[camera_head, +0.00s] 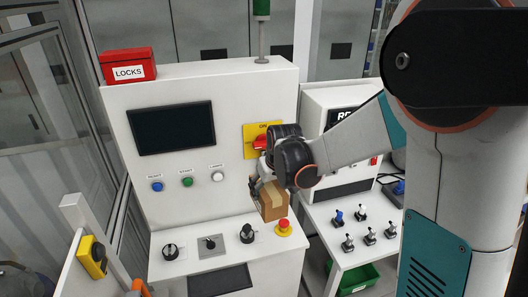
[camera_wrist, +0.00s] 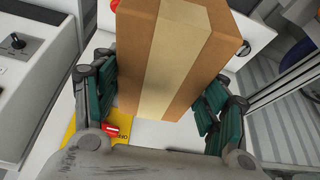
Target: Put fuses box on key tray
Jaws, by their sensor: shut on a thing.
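The fuses box is a brown cardboard box (camera_head: 273,203) with a paler tape strip. My gripper (camera_head: 264,188) is shut on it, above the right part of the white console's ledge and near the red stop button. In the wrist view the box (camera_wrist: 165,55) fills the middle, between the two green-padded fingers of my gripper (camera_wrist: 165,92). A dark, flat rectangular panel or tray (camera_head: 219,281) lies at the ledge's front; I cannot tell whether it is the key tray. No labelled key tray shows.
The ledge carries black knobs (camera_head: 170,251) and a red stop button (camera_head: 284,226) on yellow. A red LOCKS box (camera_head: 128,66) stands on top of the console. On the right, a white table (camera_head: 325,226) bears several small switches. A green bin (camera_head: 355,278) is below it.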

